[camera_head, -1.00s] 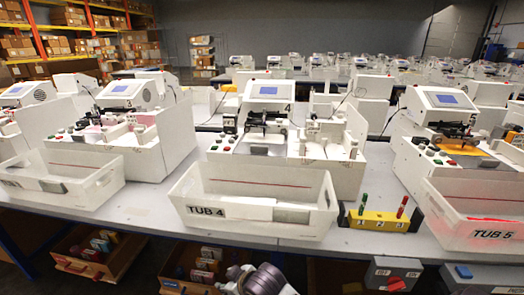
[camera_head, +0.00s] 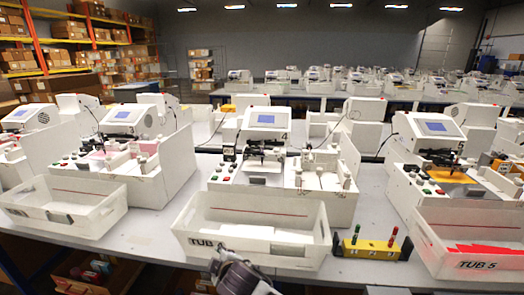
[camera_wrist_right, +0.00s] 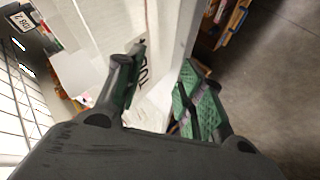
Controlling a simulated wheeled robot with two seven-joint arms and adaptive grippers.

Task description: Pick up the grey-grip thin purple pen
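I cannot make out a grey-grip thin purple pen in either view. A yellow pen holder (camera_head: 372,252) stands near the table's front edge, right of TUB 4, with a green pen (camera_head: 354,234) and a red pen (camera_head: 393,236) upright in it. My right gripper (camera_head: 226,262) shows dark at the bottom of the head view, in front of TUB 4. In the right wrist view, its two green-padded fingers (camera_wrist_right: 162,82) are apart with nothing held between them. My left gripper is not in view.
White TUB 4 (camera_head: 196,243) and TUB 5 (camera_head: 432,264) stand along the table front, with another tub (camera_head: 92,222) at left. White machines (camera_head: 266,150) stand behind them. Boxes sit in a wooden drawer (camera_head: 75,284) below the table.

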